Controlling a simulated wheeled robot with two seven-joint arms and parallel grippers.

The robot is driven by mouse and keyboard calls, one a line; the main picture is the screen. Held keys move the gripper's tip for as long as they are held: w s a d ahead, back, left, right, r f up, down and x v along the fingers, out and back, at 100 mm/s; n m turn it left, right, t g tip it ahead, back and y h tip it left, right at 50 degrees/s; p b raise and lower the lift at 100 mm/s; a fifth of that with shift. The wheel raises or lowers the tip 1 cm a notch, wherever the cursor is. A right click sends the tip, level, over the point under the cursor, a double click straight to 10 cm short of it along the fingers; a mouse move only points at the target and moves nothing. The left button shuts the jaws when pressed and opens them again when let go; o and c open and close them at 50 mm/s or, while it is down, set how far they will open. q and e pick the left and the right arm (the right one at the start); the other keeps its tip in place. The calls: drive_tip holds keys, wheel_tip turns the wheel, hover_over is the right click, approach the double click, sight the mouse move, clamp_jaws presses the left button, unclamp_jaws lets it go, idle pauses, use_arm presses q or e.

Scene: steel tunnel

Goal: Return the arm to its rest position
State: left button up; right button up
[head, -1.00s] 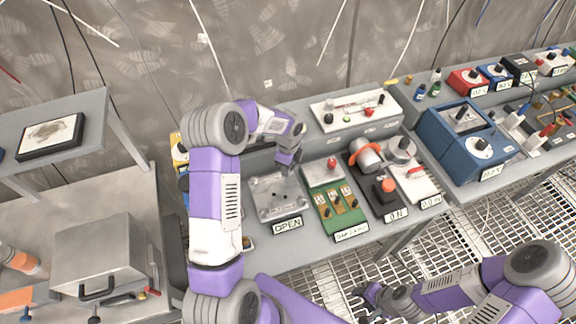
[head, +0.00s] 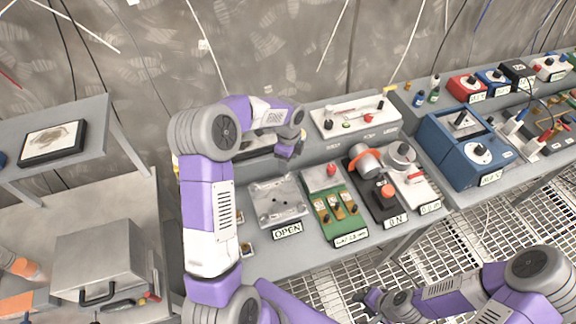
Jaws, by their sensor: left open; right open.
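My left arm rises in the middle of the head view and bends over the bench. Its gripper (head: 289,150) is small and partly hidden by its own wrist, above the back of a grey plate device labelled OPEN (head: 277,202). It is open, with nothing seen in it. My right gripper (head: 364,300) is low in the picture, over the grated floor in front of the bench. It is open and appears empty.
Right of the plate stand a green switch box (head: 340,213), a black box with an orange knob (head: 377,188) and a blue meter box (head: 463,146). A white panel (head: 352,116) sits on the raised back shelf. A grey lidded case (head: 97,262) stands at left. The grated floor (head: 480,215) is clear.

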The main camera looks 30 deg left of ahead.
use_arm(q)
drive_tip(key=shift+r, duration=0.4)
